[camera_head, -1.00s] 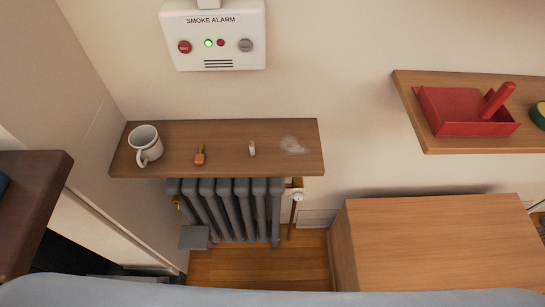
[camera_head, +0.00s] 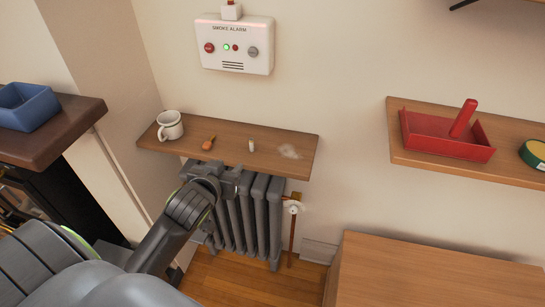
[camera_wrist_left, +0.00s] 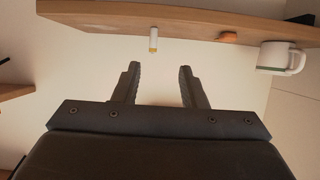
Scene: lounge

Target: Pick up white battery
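The white battery (camera_head: 251,145) stands upright on the wooden wall shelf (camera_head: 290,135) above the radiator. It also shows in the left wrist view (camera_wrist_left: 153,39), white with a yellowish end, just beyond the fingertips and roughly in line with the gap between them. My left gripper (camera_wrist_left: 159,67) is open and empty. In the head view my left gripper (camera_head: 235,172) is in front of the shelf's front edge, below and a little left of the battery, not touching it. My right gripper is not in view.
On the shelf, left of the battery, are an orange-brown object (camera_head: 208,143) and a white mug (camera_head: 170,126); a pale powdery patch (camera_head: 289,151) lies to its right. The grey radiator (camera_head: 250,215) is beneath. A red dustpan-like holder (camera_head: 445,137) sits on another shelf at right.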

